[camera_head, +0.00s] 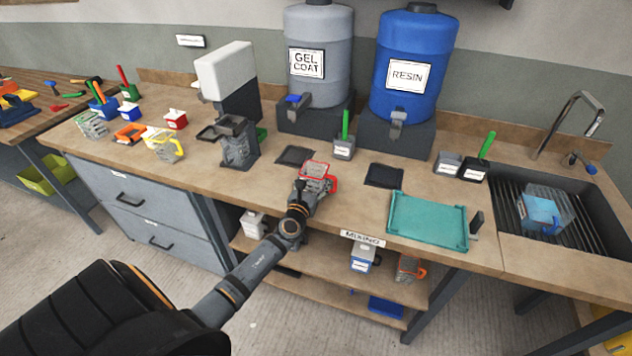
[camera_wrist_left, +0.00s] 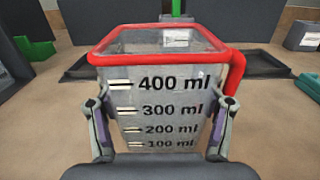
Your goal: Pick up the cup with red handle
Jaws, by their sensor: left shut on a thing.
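The cup with the red handle (camera_head: 317,170) is at the front middle of the counter in the head view. It is a clear measuring cup with a red rim and ml marks. It fills the middle of the left wrist view (camera_wrist_left: 160,95), upright, with its red handle on the right. My left gripper (camera_head: 308,184) is shut on the cup, with one finger on each side of its body in the wrist view (camera_wrist_left: 160,125). I cannot tell whether the cup's base touches the counter. My right gripper is not in view.
A teal tray (camera_head: 428,222) lies to the right of the cup. Dark mats (camera_head: 384,176) lie nearby. The gel coat drum (camera_head: 318,50) and blue resin drum (camera_head: 413,60) stand behind. A sink (camera_head: 545,215) is at the right. Several cups and tools stand at the left.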

